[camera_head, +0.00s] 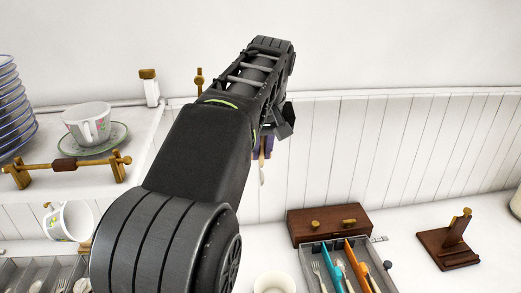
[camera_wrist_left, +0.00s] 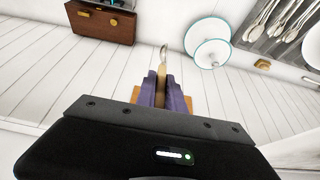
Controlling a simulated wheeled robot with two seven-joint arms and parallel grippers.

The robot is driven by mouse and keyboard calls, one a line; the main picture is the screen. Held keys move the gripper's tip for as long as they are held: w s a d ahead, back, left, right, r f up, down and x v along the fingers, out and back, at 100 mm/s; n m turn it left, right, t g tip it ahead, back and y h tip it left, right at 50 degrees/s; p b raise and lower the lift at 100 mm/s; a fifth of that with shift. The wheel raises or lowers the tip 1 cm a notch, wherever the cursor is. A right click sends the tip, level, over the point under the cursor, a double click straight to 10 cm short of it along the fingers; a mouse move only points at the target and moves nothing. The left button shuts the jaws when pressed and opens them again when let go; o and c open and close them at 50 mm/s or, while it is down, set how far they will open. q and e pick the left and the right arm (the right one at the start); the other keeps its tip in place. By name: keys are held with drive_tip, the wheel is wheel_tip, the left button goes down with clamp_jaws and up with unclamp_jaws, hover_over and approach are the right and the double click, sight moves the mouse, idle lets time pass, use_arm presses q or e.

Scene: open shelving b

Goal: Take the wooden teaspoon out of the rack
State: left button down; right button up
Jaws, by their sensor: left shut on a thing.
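My left gripper (camera_head: 266,148) is held up in front of the white panelled wall, seen partly behind my own arm. Its purple fingers (camera_wrist_left: 166,95) are shut on the wooden teaspoon (camera_wrist_left: 162,68). The spoon has a tan handle between the fingers and a paler, shiny bowl pointing away from the gripper. In the head view the spoon (camera_head: 262,174) hangs below the fingers, clear of the counter. The grey cutlery rack (camera_head: 308,262) stands at lower right, apart from the gripper, with a fork, teal-handled and orange-handled pieces in it. My right gripper is not in view.
A red-brown wooden box (camera_head: 330,224) stands behind the rack. A wooden stand (camera_head: 448,246) is at right. A white bowl (camera_head: 273,283) sits at the bottom edge. At left, a shelf holds a cup (camera_head: 88,125), saucer and stacked plates (camera_head: 14,110); another cup (camera_head: 68,221) is below.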

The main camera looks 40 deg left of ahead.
sight(264, 159)
use_arm(q)
drive_tip(key=shift+s+d+b, duration=1.05)
drive_tip(key=shift+s+d, duration=0.15)
drive_tip(key=shift+d, duration=0.25)
drive_tip(key=shift+s+d+b, duration=0.45)
drive_tip(key=shift+s+d, duration=0.3)
drive_tip(key=shift+d, duration=0.15)
drive_tip(key=w+a+f, duration=0.3)
drive_tip(key=a+f, duration=0.1)
drive_tip(key=a, duration=0.4)
drive_tip(key=w+d+f+m+h, duration=0.1)
drive_tip(key=w+d+f+m, duration=0.15)
drive_tip(key=w+f, duration=0.5)
drive_tip(key=w+d+f+m+h, duration=0.1)
drive_tip(key=d+f, duration=0.3)
drive_tip(key=d, duration=0.4)
drive_tip(key=w+d+f+m+t, duration=0.1)
drive_tip(key=w+d+f+m, duration=0.2)
drive_tip(key=d, duration=0.5)
drive_tip(key=w+d+f+m+h, duration=0.1)
drive_tip(key=w+d+f+m, duration=0.1)
drive_tip(key=d+f, duration=0.4)
drive_tip(key=shift+d+f+m+t+h, duration=0.35)
drive_tip(key=shift+d+m, duration=0.5)
drive_tip(key=shift+d, duration=0.35)
